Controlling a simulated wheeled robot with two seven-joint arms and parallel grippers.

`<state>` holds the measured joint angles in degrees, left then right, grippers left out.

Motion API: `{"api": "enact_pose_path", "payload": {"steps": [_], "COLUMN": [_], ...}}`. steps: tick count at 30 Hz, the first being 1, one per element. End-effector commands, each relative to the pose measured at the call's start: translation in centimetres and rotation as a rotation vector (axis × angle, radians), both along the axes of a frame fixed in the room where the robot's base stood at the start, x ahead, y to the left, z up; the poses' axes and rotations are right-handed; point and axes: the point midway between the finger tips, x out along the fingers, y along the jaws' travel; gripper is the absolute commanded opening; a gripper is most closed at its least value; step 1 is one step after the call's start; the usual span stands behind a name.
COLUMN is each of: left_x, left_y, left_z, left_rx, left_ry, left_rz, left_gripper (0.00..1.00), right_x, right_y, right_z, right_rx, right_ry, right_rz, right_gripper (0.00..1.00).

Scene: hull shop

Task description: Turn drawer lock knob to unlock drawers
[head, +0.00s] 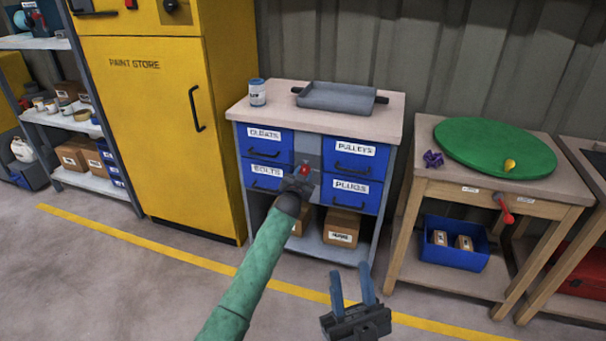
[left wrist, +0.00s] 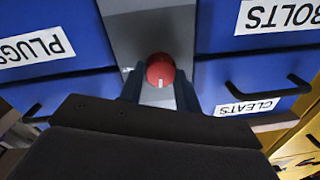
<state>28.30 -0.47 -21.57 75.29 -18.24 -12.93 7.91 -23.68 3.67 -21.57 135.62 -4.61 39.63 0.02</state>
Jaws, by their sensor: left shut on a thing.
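The red lock knob (head: 305,170) sits on the grey panel (head: 309,146) between the two columns of blue drawers. My left gripper (head: 302,174) reaches the panel and is shut on the knob. In the left wrist view the knob (left wrist: 160,70) sits between the two dark fingers, its white mark toward the bottom of the picture. The drawers, CLEATS (head: 257,148), BOLTS (head: 258,183), PULLEYS (head: 343,165) and PLUGS (head: 339,196), look closed. My right gripper (head: 353,287) is open and empty, in front of the cabinet.
A grey tray (head: 336,97) and a can (head: 257,92) stand on the cabinet top. Boxes sit on its lower shelf (head: 325,250). The yellow cabinet (head: 150,100) is at left. At right, a wooden table (head: 430,172) carries a green disc (head: 490,146); a red-handled crank (head: 504,212) sticks out.

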Motion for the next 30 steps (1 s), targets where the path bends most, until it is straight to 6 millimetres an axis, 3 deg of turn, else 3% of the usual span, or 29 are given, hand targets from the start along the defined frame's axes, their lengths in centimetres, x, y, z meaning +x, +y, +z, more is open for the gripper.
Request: {"api": "enact_pose_path", "payload": {"steps": [6,15,21,30], "left_x": [0.0,0.0,0.0,0.0], "left_y": [0.0,-0.1,-0.1,0.0], "left_z": [0.1,-0.1,-0.2,-0.3], "left_rx": [0.169,0.439,0.621,0.892], "left_ry": [-0.054,-0.142,-0.201,-0.289], "left_rz": [0.000,-0.001,-0.001,-0.001], "left_gripper": [0.10,0.10,0.10,0.10], "right_x": [4.1,6.7,7.1,7.2], "right_y": [1.5,2.5,2.8,2.9], "right_z": [-7.0,-15.5,-18.7,-21.0], "right_rx": [-0.072,-0.144,-0.168,-0.185], "right_ry": [0.285,0.571,0.672,0.743], "right_rz": [0.014,0.029,0.037,0.042], "right_gripper": [0.36,0.36,0.36,0.36]}}
